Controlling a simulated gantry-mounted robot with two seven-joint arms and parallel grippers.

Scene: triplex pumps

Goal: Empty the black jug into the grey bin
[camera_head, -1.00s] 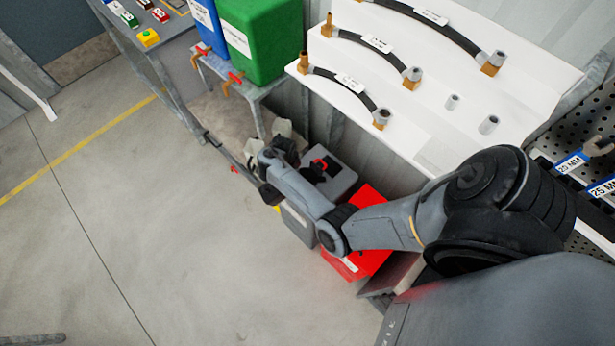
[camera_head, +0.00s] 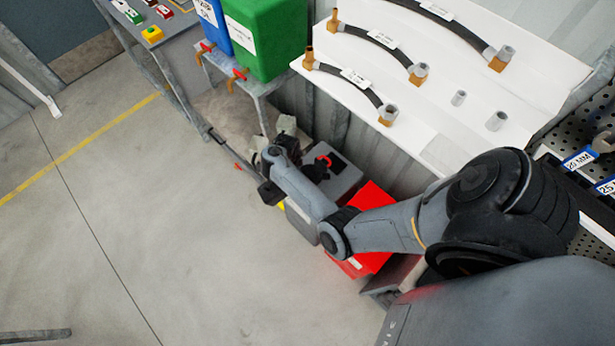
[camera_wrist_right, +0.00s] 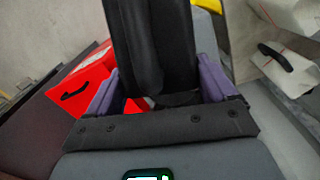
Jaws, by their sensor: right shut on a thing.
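My right gripper (camera_wrist_right: 160,88) has its purple fingers on either side of the black jug (camera_wrist_right: 165,40), shut on it. In the head view my right arm reaches down from the right, and a dark shape at its end is too small to tell jug from gripper. The grey bin (camera_head: 348,180) stands on the floor by the wall, beside and partly behind that forearm. A black part with a red ring (camera_head: 322,160) shows over its top. The jug's mouth and contents are hidden. My left gripper is not in view.
A red bin (camera_head: 374,200) stands right of the grey bin and shows in the wrist view (camera_wrist_right: 78,95). White containers (camera_wrist_right: 285,35) lie on the other side. A bench with green (camera_head: 265,35) and blue containers stands behind.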

